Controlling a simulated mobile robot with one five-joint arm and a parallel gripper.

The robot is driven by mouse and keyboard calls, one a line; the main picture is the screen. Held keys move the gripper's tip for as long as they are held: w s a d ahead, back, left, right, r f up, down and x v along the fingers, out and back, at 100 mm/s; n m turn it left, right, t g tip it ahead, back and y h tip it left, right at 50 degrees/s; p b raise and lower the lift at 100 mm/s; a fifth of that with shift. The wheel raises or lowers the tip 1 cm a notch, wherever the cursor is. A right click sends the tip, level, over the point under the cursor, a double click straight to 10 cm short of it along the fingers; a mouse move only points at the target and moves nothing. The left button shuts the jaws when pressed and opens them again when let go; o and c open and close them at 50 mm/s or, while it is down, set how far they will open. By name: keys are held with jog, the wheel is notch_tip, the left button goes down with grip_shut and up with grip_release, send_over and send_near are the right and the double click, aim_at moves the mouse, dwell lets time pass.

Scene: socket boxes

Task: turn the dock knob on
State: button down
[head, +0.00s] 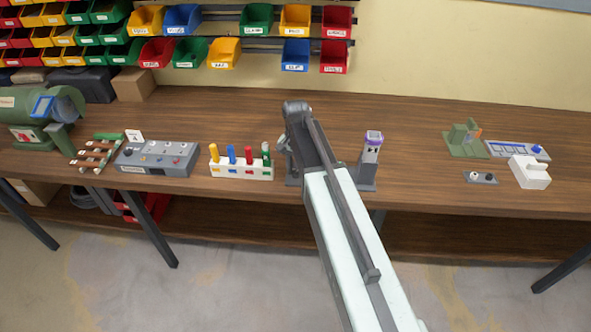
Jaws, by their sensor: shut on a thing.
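My gripper (284,147) is at the far end of my arm, pointing down at the workbench in the middle of the head view. It is partly hidden by my own wrist and arm. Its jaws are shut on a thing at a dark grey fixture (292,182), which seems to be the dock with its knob. Only a small edge of this fixture shows, and the knob itself is hidden, so I cannot tell its angle.
A white block with coloured pegs (241,172) stands close left. A grey stand with a purple ring (370,160) is close right. A grey control panel (155,160) is farther left. Small fixtures, including a white box (530,172), are at the right.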

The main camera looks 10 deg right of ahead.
aim_at(296, 172)
dwell(0.4)
jog(key=c, duration=1.1)
grip_release()
jog(key=shift+r, duration=0.1)
notch_tip(296, 172, up, 8)
jog(key=p, duration=0.8)
jog(key=shift+f, duration=0.2)
